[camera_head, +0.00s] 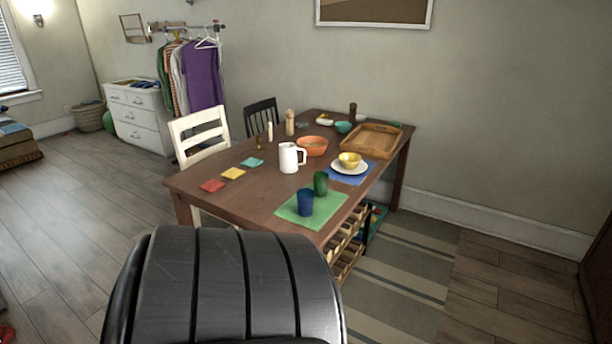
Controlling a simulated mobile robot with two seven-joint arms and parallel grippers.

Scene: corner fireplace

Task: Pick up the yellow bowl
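The small yellow bowl (350,160) sits on a white plate (350,169) near the right edge of the wooden table (235,202). The plate lies on a blue placemat (358,179). A dark, ribbed part of my own body fills the lower middle of the head view, well apart from the bowl. Neither of my grippers shows in this view.
A white pitcher (288,158), an orange bowl (312,146), a green cup (321,184), a blue cup (305,202) and a wooden tray (371,141) stand near the bowl. A white chair (202,136) is at the left. The striped rug (400,270) at the right is clear.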

